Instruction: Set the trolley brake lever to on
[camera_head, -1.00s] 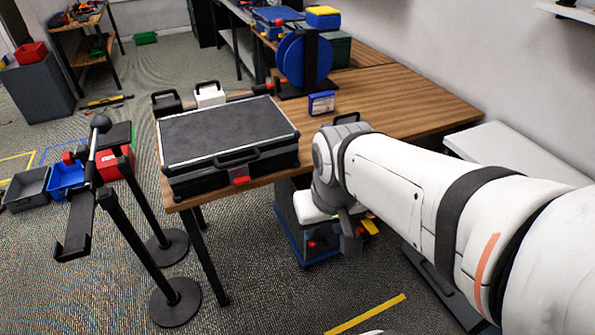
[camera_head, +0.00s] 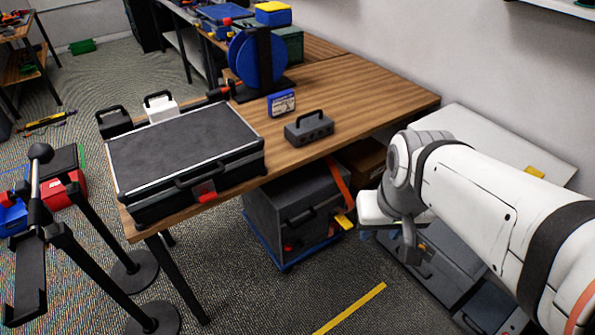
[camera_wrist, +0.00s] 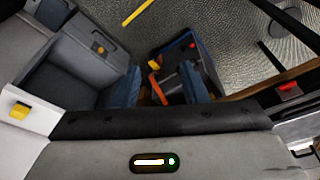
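The trolley is a low blue-rimmed base (camera_head: 285,262) under the wooden table, carrying a dark grey case (camera_head: 300,208). A small yellow piece (camera_head: 345,221) shows at its right corner, and a red piece (camera_head: 288,247) shows on its front. I cannot tell for certain which is the brake lever or how it is set. In the wrist view, the yellow piece (camera_wrist: 154,64) and red piece (camera_wrist: 192,44) appear ahead of my gripper (camera_wrist: 160,70). Its two bluish fingers are apart, with nothing visibly held. In the head view, it is right of the trolley, its fingers mostly hidden.
The table (camera_head: 375,90) holds a black case (camera_head: 180,145), a blue reel (camera_head: 258,60) and a grey block with a handle (camera_head: 309,127). Grey cases (camera_head: 435,265) lie on the floor below my arm. Open floor lies in front of the trolley.

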